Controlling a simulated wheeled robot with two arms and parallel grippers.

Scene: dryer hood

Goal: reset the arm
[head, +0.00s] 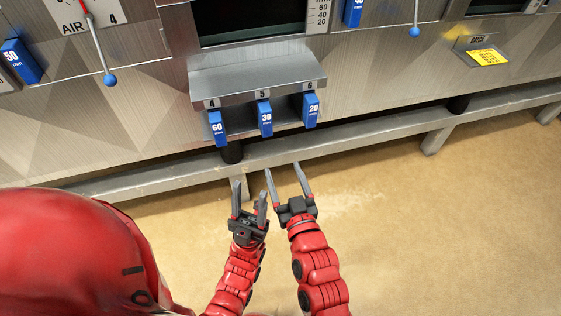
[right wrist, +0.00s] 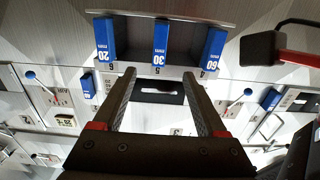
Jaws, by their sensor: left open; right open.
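My right gripper (head: 282,167) is open and empty in the head view, in front of the steel machine and below its slotted shelf. Its two fingers also show in the right wrist view (right wrist: 160,75), apart with nothing between them. My left gripper (head: 249,188) is open and empty, just left of the right one and slightly lower in the picture. The two grippers are close together, and I see no contact between them.
A steel shelf (head: 257,83) holds blue blocks marked 60 (head: 217,128), 30 (head: 264,118) and 20 (head: 310,110) under numbers 4, 5, 6. A metal rail (head: 390,132) runs low along the machine. A blue-tipped lever (head: 109,79) hangs upper left. The floor (head: 450,220) at right is clear.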

